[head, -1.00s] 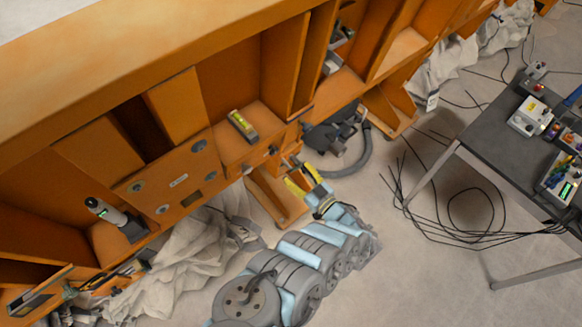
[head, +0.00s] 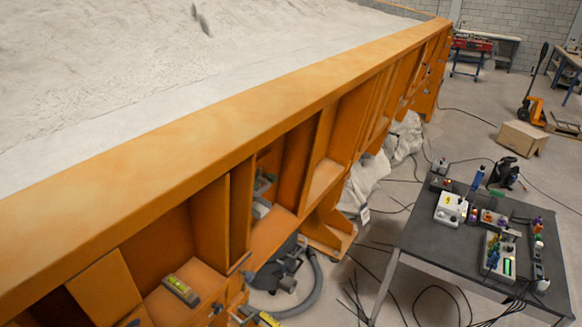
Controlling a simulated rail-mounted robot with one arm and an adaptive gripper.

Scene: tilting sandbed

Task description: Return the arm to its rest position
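My gripper (head: 254,317) shows only at the bottom edge of the head view, below the orange frame and the vacuum hose. Two yellow finger parts are visible with a gap between them, and I see nothing held. The rest of my arm is outside the view. The orange sandbed frame (head: 300,98) runs from lower left to upper right, with pale sand (head: 130,70) above its rim.
A yellow spirit level (head: 181,290) lies on a frame ledge. A vacuum cleaner (head: 275,272) with a grey hose stands beneath the frame. A dark table (head: 420,248) with electrical devices stands at right, with loose cables around it. A cardboard box (head: 522,138) sits on the floor behind.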

